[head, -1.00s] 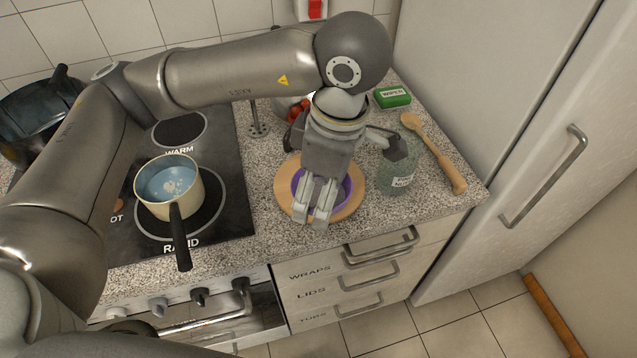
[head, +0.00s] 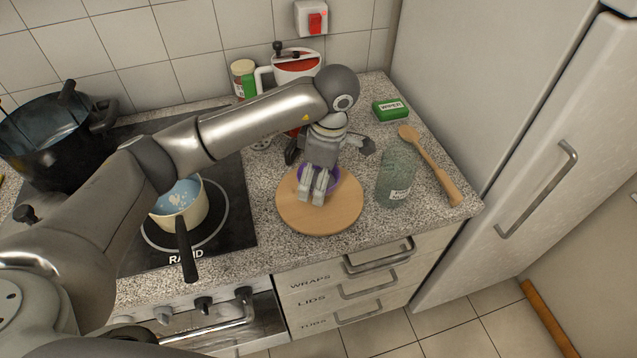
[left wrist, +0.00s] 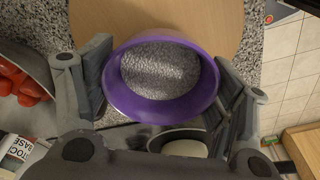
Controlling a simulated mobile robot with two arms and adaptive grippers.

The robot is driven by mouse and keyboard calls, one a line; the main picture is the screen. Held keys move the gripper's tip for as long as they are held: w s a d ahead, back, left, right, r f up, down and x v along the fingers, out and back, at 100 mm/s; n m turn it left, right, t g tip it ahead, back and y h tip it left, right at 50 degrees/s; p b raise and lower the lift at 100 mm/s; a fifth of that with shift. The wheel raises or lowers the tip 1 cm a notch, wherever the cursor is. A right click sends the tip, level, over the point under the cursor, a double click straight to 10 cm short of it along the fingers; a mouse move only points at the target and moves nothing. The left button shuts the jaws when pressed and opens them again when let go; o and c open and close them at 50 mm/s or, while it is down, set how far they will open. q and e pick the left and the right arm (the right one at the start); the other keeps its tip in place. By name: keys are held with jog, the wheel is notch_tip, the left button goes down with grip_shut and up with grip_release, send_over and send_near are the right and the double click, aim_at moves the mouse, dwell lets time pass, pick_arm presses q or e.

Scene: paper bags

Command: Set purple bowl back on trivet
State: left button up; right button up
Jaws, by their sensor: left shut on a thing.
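The purple bowl (head: 333,183) is held by my left gripper (head: 311,196), which is shut on it. In the head view the bowl overlaps the far part of the round wooden trivet (head: 335,214); I cannot tell whether it touches the trivet. The near part of the trivet is bare. In the left wrist view the bowl's purple rim (left wrist: 160,107) lies between the two fingers, with a grey speckled surface inside it. The trivet (left wrist: 180,17) shows beyond the bowl there. My right gripper is not in view.
A glass jar (head: 396,175) and a wooden spoon (head: 432,165) lie right of the trivet. A cream saucepan (head: 182,212) stands on the hob to the left. A white-and-red container (head: 297,66) and a green wiper pack (head: 391,109) are behind. The counter before the trivet is clear.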

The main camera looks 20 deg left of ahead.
pick_arm(q)
notch_tip(320, 180, down, 2)
jog(key=shift+f+p, duration=0.1)
jog(key=shift+p, duration=0.65)
jog(key=shift+f, duration=0.5)
jog(key=shift+w+f, duration=0.1)
jog(key=shift+f, duration=0.1)
jog(key=o, duration=1.1)
jog(key=shift+r, duration=0.15)
